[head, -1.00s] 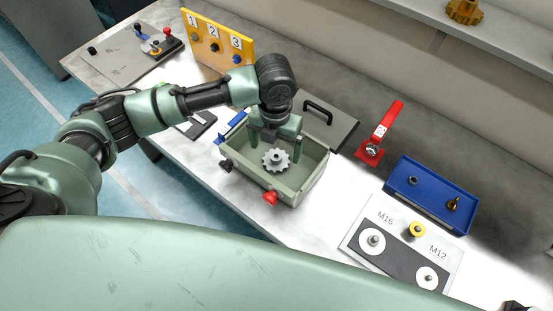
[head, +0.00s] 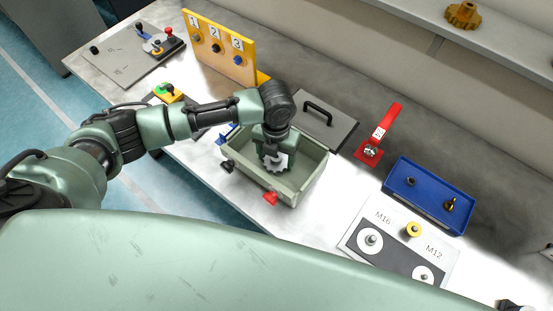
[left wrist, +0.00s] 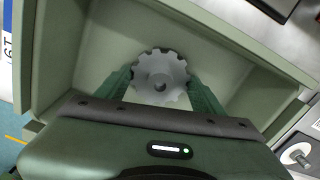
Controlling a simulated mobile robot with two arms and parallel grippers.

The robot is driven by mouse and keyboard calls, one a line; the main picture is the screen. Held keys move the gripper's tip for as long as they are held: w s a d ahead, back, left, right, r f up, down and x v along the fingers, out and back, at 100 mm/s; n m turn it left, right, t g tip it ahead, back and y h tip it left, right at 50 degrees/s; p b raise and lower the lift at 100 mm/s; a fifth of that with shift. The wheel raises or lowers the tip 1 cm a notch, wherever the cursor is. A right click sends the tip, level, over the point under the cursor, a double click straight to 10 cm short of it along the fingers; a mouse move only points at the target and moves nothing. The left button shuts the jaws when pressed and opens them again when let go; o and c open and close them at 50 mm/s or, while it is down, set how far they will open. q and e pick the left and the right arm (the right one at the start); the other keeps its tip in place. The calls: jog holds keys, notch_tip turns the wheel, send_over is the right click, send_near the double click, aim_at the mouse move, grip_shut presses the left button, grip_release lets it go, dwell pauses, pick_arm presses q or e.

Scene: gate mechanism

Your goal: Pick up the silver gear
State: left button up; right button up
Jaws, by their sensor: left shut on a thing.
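The silver gear (head: 274,163) is inside the green open box (head: 316,172) on the bench. It also shows in the left wrist view (left wrist: 160,76), a toothed disc with a central hub. My left gripper (head: 273,155) reaches down into the box from above and is shut on the gear. In the left wrist view its two green fingers (left wrist: 160,88) stand on either side of the gear. Whether the gear touches the box floor cannot be told.
A grey lid with a black handle (head: 320,114) lies behind the box. A red lever (head: 381,133) and a blue tray (head: 430,193) stand to the right. A yellow numbered panel (head: 218,49) stands at the back left.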

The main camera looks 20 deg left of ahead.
aim_at(277, 157)
pick_arm(q)
jog(key=shift+r, duration=0.15)
jog(key=shift+w+r, duration=0.1)
jog(key=shift+r, duration=0.5)
notch_tip(277, 157, up, 19)
jog(key=b, duration=0.3)
jog(key=shift+f, duration=0.2)
